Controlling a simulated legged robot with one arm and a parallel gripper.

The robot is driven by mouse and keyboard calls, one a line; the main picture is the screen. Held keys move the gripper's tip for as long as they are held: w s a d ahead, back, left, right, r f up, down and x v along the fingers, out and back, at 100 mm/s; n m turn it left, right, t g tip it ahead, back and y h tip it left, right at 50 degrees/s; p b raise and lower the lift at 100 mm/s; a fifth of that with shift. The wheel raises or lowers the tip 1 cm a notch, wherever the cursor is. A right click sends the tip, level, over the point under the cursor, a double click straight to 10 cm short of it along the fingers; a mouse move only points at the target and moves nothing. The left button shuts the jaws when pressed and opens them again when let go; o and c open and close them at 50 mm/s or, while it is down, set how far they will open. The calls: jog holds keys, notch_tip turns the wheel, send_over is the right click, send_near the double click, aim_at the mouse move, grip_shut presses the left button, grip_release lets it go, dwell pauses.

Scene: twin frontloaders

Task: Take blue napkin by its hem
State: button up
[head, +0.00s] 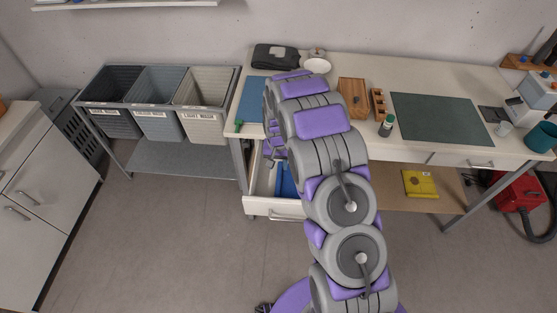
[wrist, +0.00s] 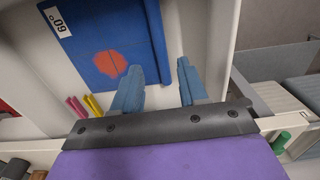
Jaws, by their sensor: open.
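The blue napkin (wrist: 90,55) lies in an open white drawer (head: 262,185), with an orange-red spot and a white tag marked 60° on it. A raised, darker blue hem (wrist: 155,35) runs along its right side in the wrist view. Part of the blue cloth also shows in the head view (head: 287,182); my arm hides the rest. My gripper (wrist: 158,85) is open above the drawer, its two blue-grey fingers apart. In the picture, the left finger overlaps the napkin's near edge and the right finger is right of the hem. Nothing shows between the fingertips.
Pink (wrist: 76,106) and yellow (wrist: 94,104) small items lie beside the napkin. The drawer's wall (wrist: 225,40) rises right of the fingers.

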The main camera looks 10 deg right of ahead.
aim_at(279, 182)
jog(key=shift+f+b, duration=0.85)
jog(key=shift+f, duration=4.35)
jog(key=shift+s+f, duration=0.1)
jog(key=shift+s+d, duration=0.1)
jog(key=shift+d, duration=0.1)
jog(key=c, duration=0.6)
jog(key=shift+a, duration=0.1)
